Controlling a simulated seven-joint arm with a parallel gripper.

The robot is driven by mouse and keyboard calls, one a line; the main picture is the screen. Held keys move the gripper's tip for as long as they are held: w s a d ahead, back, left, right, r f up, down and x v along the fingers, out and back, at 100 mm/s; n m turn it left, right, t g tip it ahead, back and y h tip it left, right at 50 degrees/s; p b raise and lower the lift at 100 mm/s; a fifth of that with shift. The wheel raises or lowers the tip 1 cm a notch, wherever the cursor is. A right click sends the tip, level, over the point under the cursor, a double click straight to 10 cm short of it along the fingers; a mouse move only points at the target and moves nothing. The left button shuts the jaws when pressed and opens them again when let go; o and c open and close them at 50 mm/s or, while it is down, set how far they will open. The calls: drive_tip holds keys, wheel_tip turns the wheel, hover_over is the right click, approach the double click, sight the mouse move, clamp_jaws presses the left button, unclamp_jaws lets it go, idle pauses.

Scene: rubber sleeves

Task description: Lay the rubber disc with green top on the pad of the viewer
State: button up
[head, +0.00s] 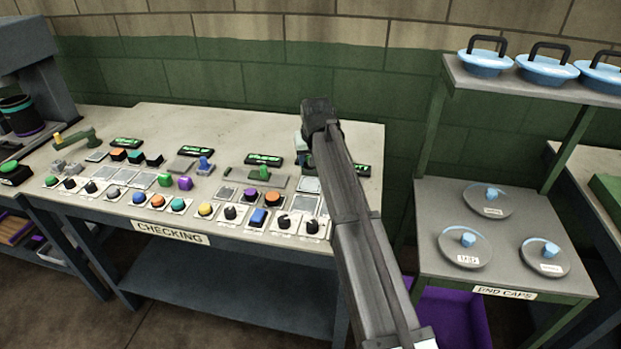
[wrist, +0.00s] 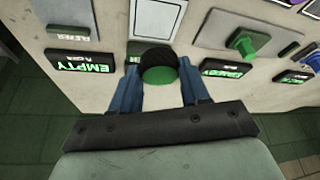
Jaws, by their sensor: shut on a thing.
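In the wrist view my gripper (wrist: 160,82) has its blue fingers shut on the rubber disc (wrist: 159,74), which has a black side and a green top. The disc is over the pale bench; whether it touches the surface I cannot tell. A dark grey pad (wrist: 66,10) is at the upper left, beside a label that seems to read viewer and a lit display (wrist: 79,66) reading EMPTY. In the head view my gripper (head: 303,142) is mostly behind my arm, and the disc is hidden.
The checking bench (head: 155,115) holds several pads, displays, knobs and buttons. A green knob (wrist: 243,43) stands to the disc's right in the wrist view. A green wall is close behind the bench. A rack (head: 510,225) with end caps stands at the right.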

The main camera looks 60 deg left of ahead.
sight(310, 183)
drive_tip(key=shift+f, duration=3.5)
drive_tip(key=shift+f, duration=0.15)
drive_tip(key=o, duration=1)
drive_tip(key=shift+o, duration=0.2)
drive_tip(key=v, duration=1.2)
